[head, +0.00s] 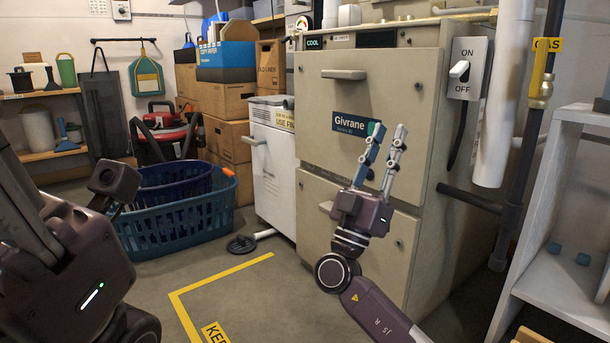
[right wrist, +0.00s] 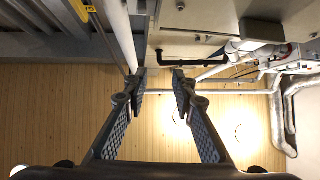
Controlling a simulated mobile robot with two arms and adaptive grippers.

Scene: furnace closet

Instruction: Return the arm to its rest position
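My right gripper (head: 388,132) points upward in front of the beige furnace cabinet (head: 385,85). Its two fingers are apart with nothing between them. In the right wrist view the fingertips (right wrist: 158,75) also stand apart and empty, with ceiling and pipes behind them. My right arm rises from the bottom of the head view and bends at the elbow. Part of my left arm shows at the left edge of the head view; no left fingers can be made out.
An ON/OFF switch box (head: 467,68) and a white pipe (head: 503,95) are right of the furnace. A white shelf (head: 565,290) stands at the far right. A blue basket (head: 180,225) and a white cabinet (head: 272,165) are to the left. Floor inside the yellow tape (head: 222,272) is clear.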

